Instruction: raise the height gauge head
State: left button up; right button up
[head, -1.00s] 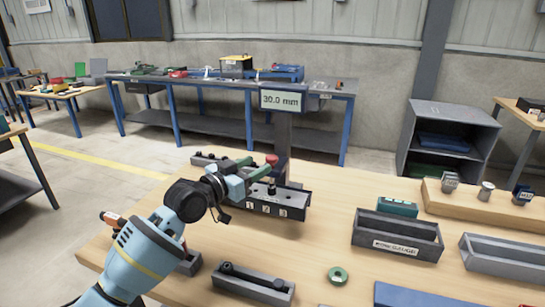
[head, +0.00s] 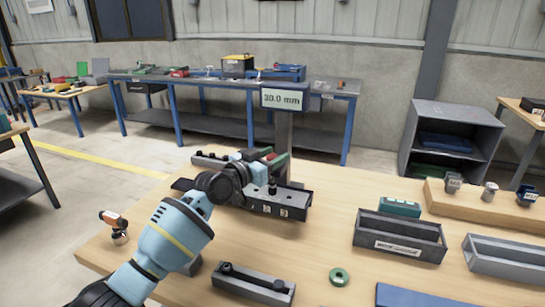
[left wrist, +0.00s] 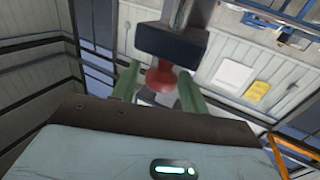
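The height gauge stands on the bench, with a grey display (head: 283,99) reading 30.0 mm on top of a dark post (head: 284,132). In the left wrist view its head is a dark block (left wrist: 171,46) with a red knob (left wrist: 160,77) below it in the picture. My left gripper (head: 274,160) is at the gauge head. In the left wrist view its green fingers (left wrist: 160,92) stand on both sides of the knob, with small gaps visible, so they look open. In the head view the gripper mostly hides the knob. My right gripper is out of view.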

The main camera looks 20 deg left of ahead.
pick_arm(q)
jog(key=c, duration=0.7)
grip_shut()
notch_tip(320, 180, up, 4)
jog(key=shift+p, duration=0.7)
jog(key=shift+f, duration=0.1)
jog(key=o, duration=0.7)
grip_release()
jog(key=shift+o, duration=1)
jog(key=shift+f, duration=0.15)
